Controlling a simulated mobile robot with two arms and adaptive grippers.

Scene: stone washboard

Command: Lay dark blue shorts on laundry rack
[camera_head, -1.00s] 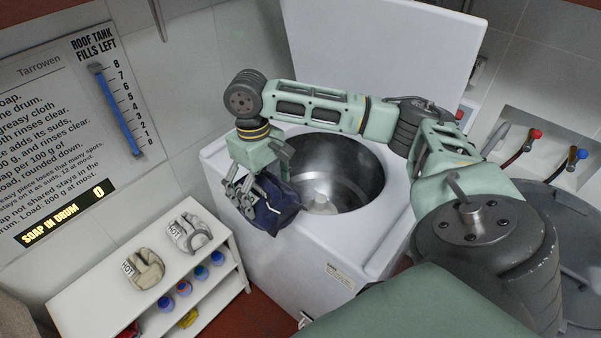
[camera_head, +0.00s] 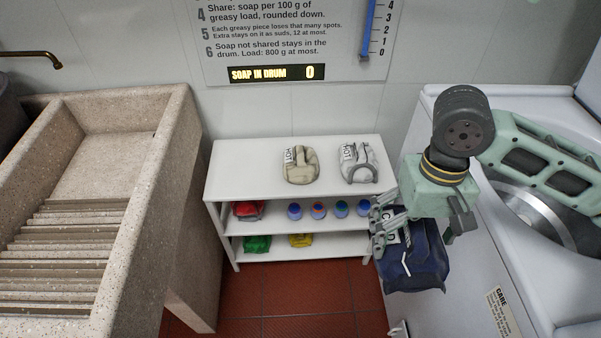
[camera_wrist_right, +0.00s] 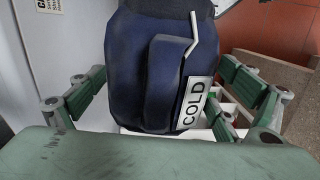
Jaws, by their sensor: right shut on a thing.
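The dark blue shorts (camera_head: 416,264) are a folded bundle with a "COLD" tag, held in my right gripper (camera_head: 392,232). They hang in front of the white washing machine (camera_head: 470,262), to the right of the white shelf. In the right wrist view the shorts (camera_wrist_right: 150,75) fill the middle between the two fingers of my right gripper (camera_wrist_right: 160,100), with the tag facing the camera. The laundry rack cannot be made out for certain in these frames. My left gripper is not in view.
A white shelf unit (camera_head: 230,175) carries two bundles tagged "HOT" on top, a beige one (camera_head: 300,168) and a grey-white one (camera_head: 358,166). Several small bottles and coloured cloths sit below. A stone washboard sink (camera_head: 178,140) stands at left. Red floor (camera_head: 290,305) is clear between.

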